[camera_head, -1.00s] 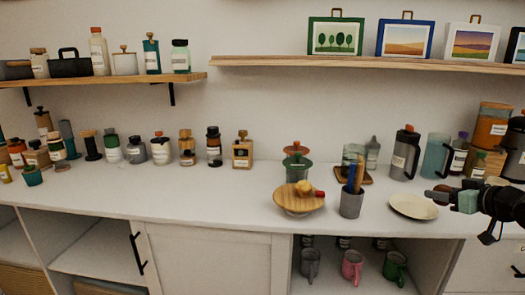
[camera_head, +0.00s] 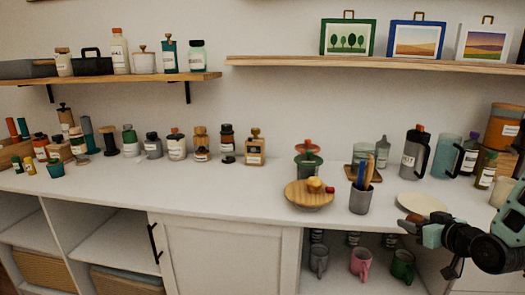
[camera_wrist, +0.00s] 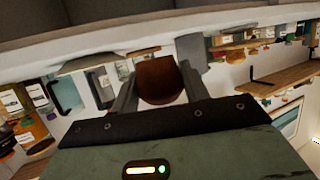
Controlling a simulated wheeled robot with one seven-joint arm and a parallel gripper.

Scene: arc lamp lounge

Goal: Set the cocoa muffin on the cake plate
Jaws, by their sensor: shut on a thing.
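My gripper (camera_head: 410,228) is at the lower right in the head view, in front of the cream plate. In the wrist view, its two fingers are shut on a brown cocoa muffin (camera_wrist: 160,82). In the head view the muffin is too small and dark to make out clearly at the fingertips. A round wooden plate on a low foot (camera_head: 296,197) stands on the counter, left of my gripper, with a small yellow thing and a red thing on it. A flat round cream plate (camera_head: 422,202) lies further right. I cannot tell which is the cake plate.
A grey cup with utensils (camera_head: 360,200) stands between the two plates. A green jar (camera_head: 308,163) is behind the wooden plate. A dark flask (camera_head: 414,152) and other containers stand behind the cream plate. The white counter (camera_head: 215,185) is clear left of the wooden plate.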

